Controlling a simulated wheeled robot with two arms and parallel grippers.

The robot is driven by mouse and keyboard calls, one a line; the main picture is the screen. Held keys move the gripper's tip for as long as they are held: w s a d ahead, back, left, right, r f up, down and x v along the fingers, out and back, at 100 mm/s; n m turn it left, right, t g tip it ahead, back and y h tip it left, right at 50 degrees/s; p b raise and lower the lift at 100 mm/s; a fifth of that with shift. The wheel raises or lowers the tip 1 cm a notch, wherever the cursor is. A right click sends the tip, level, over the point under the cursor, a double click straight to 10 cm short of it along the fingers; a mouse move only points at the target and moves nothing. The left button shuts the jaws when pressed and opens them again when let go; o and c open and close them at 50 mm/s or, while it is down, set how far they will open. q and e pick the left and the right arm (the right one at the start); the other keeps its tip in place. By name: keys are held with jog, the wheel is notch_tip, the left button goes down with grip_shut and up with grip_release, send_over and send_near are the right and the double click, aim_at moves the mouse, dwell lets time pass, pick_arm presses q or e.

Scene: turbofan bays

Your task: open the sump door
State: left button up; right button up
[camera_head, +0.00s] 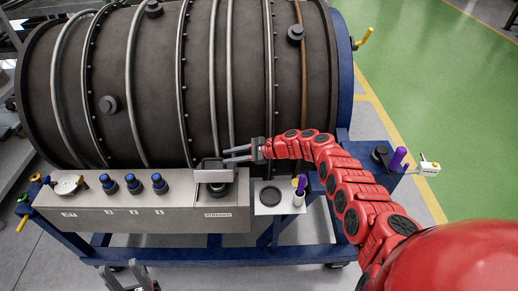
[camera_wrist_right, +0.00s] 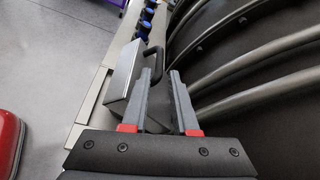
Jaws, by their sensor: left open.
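The sump door (camera_head: 205,177) is a small grey panel on top of the long grey box (camera_head: 130,213), at its right end above a printed label. It stands raised and tilted, with a dark recess and a round dark part below it. In the right wrist view the door (camera_wrist_right: 121,78) shows as a grey plate with a black curved handle (camera_wrist_right: 137,67). My right gripper (camera_head: 225,154) is open beside the door and handle, its fingers apart (camera_wrist_right: 163,78); contact is unclear. My left gripper (camera_head: 126,272) is open and empty at the bottom edge, below the box.
A large dark engine drum (camera_head: 150,85) with pipes fills the space behind the box. Blue-topped knobs (camera_head: 133,184) and a round cap (camera_head: 69,185) sit on the box. Green floor (camera_head: 440,70) is clear at right.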

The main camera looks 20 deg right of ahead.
jog(key=b+v, duration=0.1)
jog(key=v, duration=1)
jog(key=shift+d, duration=0.15)
jog(key=shift+c, duration=0.2)
